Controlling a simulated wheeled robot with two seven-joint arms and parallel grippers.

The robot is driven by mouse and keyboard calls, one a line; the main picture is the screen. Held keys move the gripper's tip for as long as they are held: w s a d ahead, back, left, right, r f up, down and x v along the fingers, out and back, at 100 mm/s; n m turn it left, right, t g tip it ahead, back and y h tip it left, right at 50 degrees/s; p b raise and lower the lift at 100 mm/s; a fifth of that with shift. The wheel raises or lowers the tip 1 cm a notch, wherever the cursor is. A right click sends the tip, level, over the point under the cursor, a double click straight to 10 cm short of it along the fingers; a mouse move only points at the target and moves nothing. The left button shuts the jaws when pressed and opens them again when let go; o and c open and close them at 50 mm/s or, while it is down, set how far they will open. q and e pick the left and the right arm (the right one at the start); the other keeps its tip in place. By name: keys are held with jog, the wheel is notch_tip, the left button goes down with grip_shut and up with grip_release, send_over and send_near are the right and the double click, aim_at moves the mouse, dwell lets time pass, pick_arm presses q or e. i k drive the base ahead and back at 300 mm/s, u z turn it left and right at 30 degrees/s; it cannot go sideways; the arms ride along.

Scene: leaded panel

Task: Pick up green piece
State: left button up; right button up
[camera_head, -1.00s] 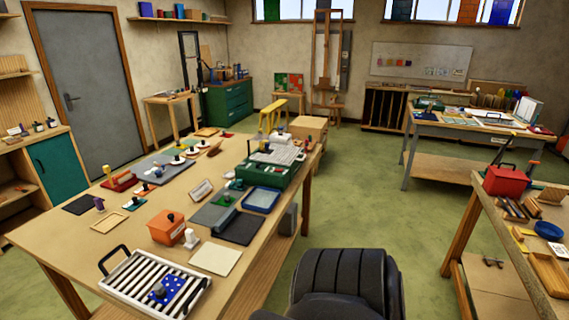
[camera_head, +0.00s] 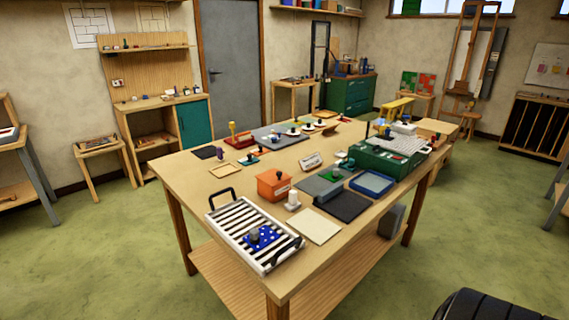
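A small green piece with a dark knob (camera_head: 332,175) sits on a grey-green mat (camera_head: 312,185) near the middle of the wooden worktable (camera_head: 185,172). A teal-green item (camera_head: 346,163) is just behind it, and another small teal piece with a knob (camera_head: 249,159) lies further left on the table. I cannot tell from this distance which one is the named green piece. Neither of my grippers is in view.
A striped tray with black handles (camera_head: 225,226) holds a blue spotted piece (camera_head: 262,238) at the table's near corner. An orange box (camera_head: 273,185), a green case (camera_head: 375,160) and a blue tray (camera_head: 373,183) crowd the table. Green floor (camera_head: 110,255) is open at left.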

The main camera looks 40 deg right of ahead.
aim_at(333, 176)
jog(key=z, duration=1.6)
